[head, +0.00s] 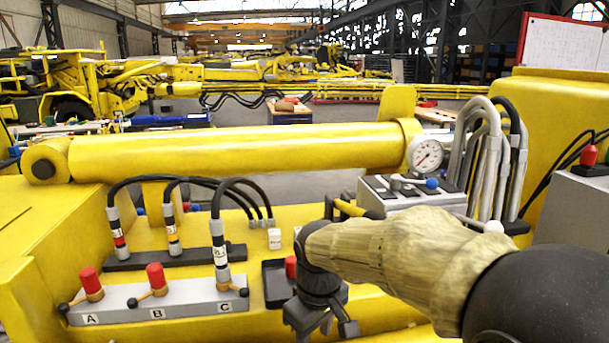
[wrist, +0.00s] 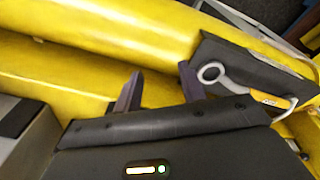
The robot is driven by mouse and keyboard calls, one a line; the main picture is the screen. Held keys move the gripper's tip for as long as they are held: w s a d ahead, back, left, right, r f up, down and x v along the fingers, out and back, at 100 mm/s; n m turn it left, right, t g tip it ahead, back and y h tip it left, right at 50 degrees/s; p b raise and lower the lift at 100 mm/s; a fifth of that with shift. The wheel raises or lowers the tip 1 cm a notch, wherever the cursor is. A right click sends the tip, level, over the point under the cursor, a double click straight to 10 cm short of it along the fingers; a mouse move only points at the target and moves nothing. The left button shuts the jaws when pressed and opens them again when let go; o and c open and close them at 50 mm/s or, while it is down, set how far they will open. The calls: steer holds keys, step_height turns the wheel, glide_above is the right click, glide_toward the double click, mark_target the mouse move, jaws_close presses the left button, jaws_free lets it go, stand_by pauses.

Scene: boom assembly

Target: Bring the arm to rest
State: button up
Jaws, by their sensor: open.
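My gripper (head: 321,318) hangs at the end of my arm, which reaches in from the right in the head view. It is over the yellow deck at the front, just right of the valve block. In the wrist view its two fingers (wrist: 160,92) stand apart with nothing between them. Yellow surface shows beyond them. A dark tray (wrist: 245,70) with a grey ring-ended tool (wrist: 225,80) lies to their right. In the head view the same dark tray (head: 272,290) is partly hidden behind my gripper, with a red object (head: 291,266) at it.
A valve block (head: 160,301) marked A, B and C, with red caps and a hose at C, stands left of my gripper. A yellow cylinder (head: 235,150) crosses behind. A gauge (head: 426,155), a lever box (head: 410,190) and looped hoses (head: 490,150) stand behind my arm.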

steer(key=s+d+f+m+b, duration=0.1)
steer(key=s+d+f+m, duration=0.3)
steer(key=d+f, duration=0.2)
steer(key=s+d+f+m+t, duration=0.1)
steer(key=s+d+f+m, duration=0.2)
steer(key=d+f, duration=0.4)
steer(key=shift+s+d+m+b, duration=0.25)
steer(key=shift+s+m+b, duration=0.15)
steer(key=shift+m, duration=0.4)
